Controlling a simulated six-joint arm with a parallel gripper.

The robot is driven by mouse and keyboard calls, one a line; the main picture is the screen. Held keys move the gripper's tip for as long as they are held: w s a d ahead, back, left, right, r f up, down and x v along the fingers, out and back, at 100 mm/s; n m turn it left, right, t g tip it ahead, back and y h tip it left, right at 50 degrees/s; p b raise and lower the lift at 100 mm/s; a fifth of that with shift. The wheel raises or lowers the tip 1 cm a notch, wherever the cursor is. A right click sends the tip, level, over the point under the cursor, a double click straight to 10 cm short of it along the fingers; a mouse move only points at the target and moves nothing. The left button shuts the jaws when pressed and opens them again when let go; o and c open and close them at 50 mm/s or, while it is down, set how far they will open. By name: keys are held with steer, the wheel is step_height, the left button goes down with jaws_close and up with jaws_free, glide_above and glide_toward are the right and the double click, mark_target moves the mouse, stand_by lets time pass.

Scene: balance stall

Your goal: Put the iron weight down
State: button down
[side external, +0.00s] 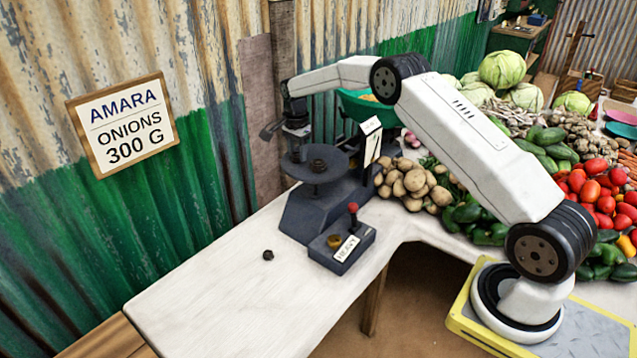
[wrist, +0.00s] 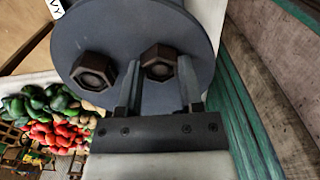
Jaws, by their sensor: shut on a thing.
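My gripper (side external: 297,148) points down over the dark round plate (side external: 312,174) of the balance. In the wrist view my gripper (wrist: 160,82) is shut on a dark hexagonal iron weight (wrist: 160,62), with one finger on each side. The held weight is over the plate (wrist: 125,25); I cannot tell whether it touches it. A second hexagonal weight (wrist: 93,70) stands apart from it, left of the fingers; a weight also shows on the plate in the side view (side external: 317,165). A smaller dark weight (side external: 268,255) lies on the white table.
A box (side external: 342,247) with a red-topped lever and a brass button stands before the balance. A green bowl (side external: 352,104) is behind it. Potatoes (side external: 410,182) and other vegetables lie to the right. The white table (side external: 210,297) is mostly clear at front left.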

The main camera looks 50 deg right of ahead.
mark_target(297, 154)
steer(key=shift+f, duration=0.2)
steer(key=shift+c, duration=1.2)
jaws_free()
step_height(297, 154, up, 12)
steer(key=shift+r, duration=0.1)
